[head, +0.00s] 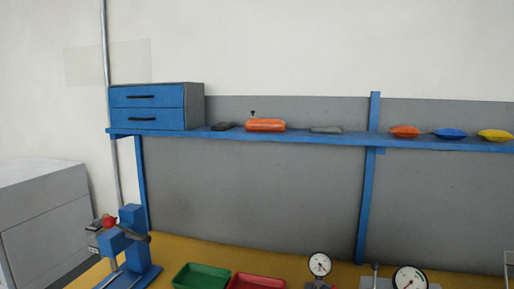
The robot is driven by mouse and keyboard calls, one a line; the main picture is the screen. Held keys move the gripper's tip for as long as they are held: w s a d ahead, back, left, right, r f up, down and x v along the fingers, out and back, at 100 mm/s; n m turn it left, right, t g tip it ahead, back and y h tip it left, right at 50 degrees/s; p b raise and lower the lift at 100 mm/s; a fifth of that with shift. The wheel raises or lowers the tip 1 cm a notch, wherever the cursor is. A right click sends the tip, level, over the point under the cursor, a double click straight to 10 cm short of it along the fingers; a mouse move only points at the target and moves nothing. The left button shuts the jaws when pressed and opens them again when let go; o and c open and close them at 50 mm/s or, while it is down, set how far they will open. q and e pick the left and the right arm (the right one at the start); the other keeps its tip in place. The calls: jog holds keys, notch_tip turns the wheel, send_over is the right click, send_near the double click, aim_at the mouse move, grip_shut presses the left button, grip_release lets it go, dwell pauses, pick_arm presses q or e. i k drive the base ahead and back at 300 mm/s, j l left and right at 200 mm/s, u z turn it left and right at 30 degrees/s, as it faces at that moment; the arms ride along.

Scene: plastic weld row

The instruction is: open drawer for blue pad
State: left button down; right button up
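A small blue cabinet with grey sides (195,105) stands at the left end of a blue shelf. Its upper drawer (122,102) and lower drawer (122,121) each have a dark bar handle, and both are shut. A blue pad (450,133) lies on the right part of the shelf, between an orange pad (405,131) and a yellow pad (495,135). Neither of my grippers shows in the head view.
A dark item (222,126), an orange rounded item (265,125) and a grey item (326,129) lie on the shelf (290,138). Below, a yellow bench (215,254) holds a blue press (131,245), a green tray (201,277), a red tray (256,281) and two gauges (319,264).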

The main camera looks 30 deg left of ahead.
aim_at(163, 118)
jog(key=u, duration=1.7)
